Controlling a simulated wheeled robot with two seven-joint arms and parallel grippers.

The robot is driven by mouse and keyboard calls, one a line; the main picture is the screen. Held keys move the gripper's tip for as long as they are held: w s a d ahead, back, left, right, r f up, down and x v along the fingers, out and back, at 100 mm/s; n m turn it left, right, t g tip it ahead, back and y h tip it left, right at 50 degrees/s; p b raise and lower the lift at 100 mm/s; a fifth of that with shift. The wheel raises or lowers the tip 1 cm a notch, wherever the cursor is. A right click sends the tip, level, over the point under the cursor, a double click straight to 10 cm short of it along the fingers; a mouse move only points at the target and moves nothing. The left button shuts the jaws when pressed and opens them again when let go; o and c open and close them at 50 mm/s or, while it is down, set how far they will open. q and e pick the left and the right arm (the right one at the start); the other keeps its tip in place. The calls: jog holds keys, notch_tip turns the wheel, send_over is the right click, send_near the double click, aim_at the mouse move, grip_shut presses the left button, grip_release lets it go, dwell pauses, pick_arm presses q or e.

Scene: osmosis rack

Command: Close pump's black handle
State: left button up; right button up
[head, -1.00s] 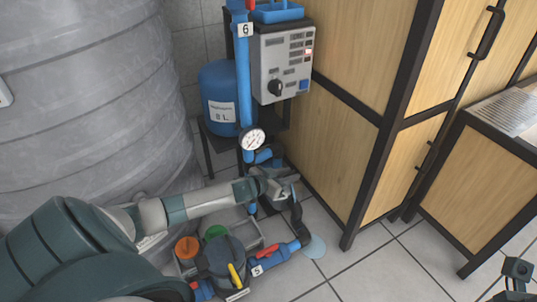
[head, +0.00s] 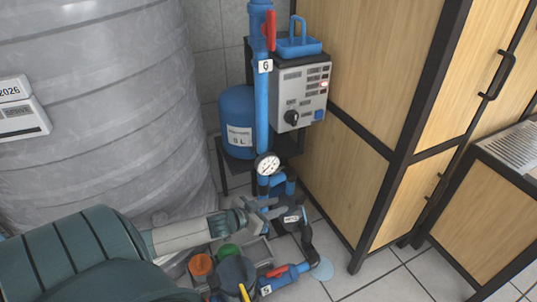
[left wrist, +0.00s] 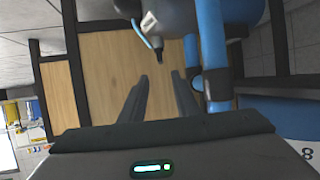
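My left gripper (head: 270,206) is low in the head view, just below the pressure gauge and beside the dark pump body (head: 292,218). In the left wrist view its two fingers (left wrist: 160,98) are apart with nothing between them. Beyond the fingertips a small black part (left wrist: 159,50) sticks out below a grey rounded body (left wrist: 180,18) with a white label. I cannot tell for sure whether that part is the pump's black handle. A blue pipe (left wrist: 213,50) runs close to the right finger. My right gripper is out of view.
A pressure gauge (head: 267,166) sits on the upright blue pipe (head: 262,105) by a control box (head: 303,92) with a black knob (head: 291,118). A large grey tank (head: 110,110) stands left and a wooden cabinet (head: 345,140) right. A red-handled valve (head: 277,271) lies low in front.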

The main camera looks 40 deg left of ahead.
pick_arm(q)
jog(key=shift+p+v, duration=0.4)
jog(key=shift+v, duration=1.3)
jog(key=shift+d, duration=0.1)
